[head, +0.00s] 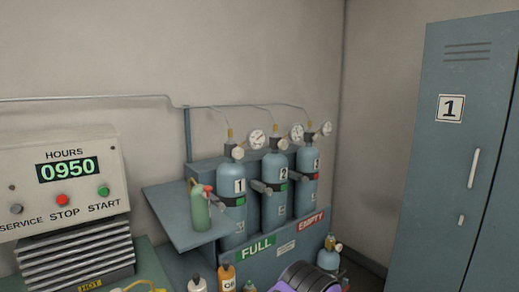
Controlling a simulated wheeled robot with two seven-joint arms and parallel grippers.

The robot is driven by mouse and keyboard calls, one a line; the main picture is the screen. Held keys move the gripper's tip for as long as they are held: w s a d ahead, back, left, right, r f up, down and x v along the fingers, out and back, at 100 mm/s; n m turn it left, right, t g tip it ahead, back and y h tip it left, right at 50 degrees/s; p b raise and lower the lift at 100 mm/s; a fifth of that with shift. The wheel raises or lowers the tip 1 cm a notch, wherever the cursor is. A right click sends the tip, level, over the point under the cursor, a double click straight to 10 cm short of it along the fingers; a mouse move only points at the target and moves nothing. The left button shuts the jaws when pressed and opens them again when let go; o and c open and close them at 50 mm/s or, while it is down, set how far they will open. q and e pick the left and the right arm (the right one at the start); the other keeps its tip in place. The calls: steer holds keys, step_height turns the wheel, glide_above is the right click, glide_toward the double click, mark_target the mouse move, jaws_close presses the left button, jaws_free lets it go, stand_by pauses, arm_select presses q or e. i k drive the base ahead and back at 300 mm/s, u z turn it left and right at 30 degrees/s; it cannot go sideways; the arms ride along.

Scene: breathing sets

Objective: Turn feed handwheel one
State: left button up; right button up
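A blue-grey cylinder labelled 1 (231,215) stands upright in a rack, leftmost of three. A pale round knob (237,153) sits at its top, below a brass fitting, with a dial gauge (257,139) to the right. A grey handle-like part (262,187) sticks out by the dark band between cylinders 1 and 2. Which part is feed handwheel one cannot be told; no part is legibly marked as such. Cylinders 2 (275,167) and 3 (306,163) have similar tops.
A shelf (170,212) holding a green bottle (199,210) juts out left of cylinder 1. An hours panel (85,205) reading 0950 is at left. FULL (256,248) and EMPTY (311,221) signs front the rack. Bottles stand below; locker 1 (440,160) is at right.

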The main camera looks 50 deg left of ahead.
mark_target(238, 152)
steer(key=i, duration=2.65)
steer(key=u, duration=3.15)
